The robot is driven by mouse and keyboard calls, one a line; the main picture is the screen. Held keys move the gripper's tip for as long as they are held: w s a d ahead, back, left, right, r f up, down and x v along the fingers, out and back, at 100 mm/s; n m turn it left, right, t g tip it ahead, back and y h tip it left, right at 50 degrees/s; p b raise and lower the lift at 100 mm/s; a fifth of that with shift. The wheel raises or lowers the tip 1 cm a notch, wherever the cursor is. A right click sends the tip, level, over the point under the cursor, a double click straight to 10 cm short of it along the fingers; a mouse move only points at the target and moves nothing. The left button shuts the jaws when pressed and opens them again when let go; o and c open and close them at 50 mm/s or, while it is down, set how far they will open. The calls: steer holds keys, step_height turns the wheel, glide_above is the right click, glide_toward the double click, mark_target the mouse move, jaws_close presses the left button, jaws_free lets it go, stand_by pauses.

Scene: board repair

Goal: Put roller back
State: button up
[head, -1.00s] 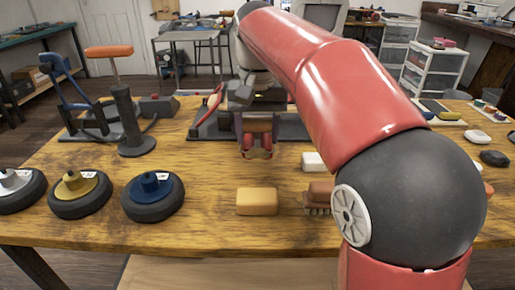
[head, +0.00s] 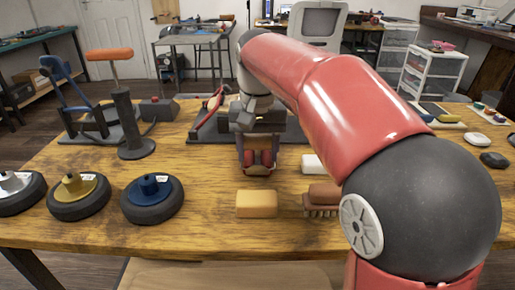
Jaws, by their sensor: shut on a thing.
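My gripper (head: 258,160) points down over the middle of the wooden table, behind the yellow block. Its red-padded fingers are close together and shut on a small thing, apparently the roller. The fingers hide most of that thing, so its shape cannot be made out. I cannot tell whether it touches the table. At the left, a stand has a black post (head: 129,120) with an orange bar (head: 109,54) across a rod on top. I cannot tell whether it belongs to the roller.
Several wheels stand at the left, including a blue-hubbed wheel (head: 152,199) and a gold-hubbed wheel (head: 78,197). A yellow block (head: 257,204), a brown brush (head: 322,199) and a white block (head: 312,164) lie near my gripper. A dark board (head: 291,130) lies behind it. Bare table shows left of my gripper.

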steer(key=o, duration=0.8)
steer(key=shift+f, duration=0.55)
steer(key=shift+o, duration=0.4)
steer(key=r, duration=0.3)
steer(key=r+p, duration=0.1)
steer(key=r, duration=0.5)
steer(key=shift+w+a, duration=0.2)
steer(key=shift+a, duration=0.1)
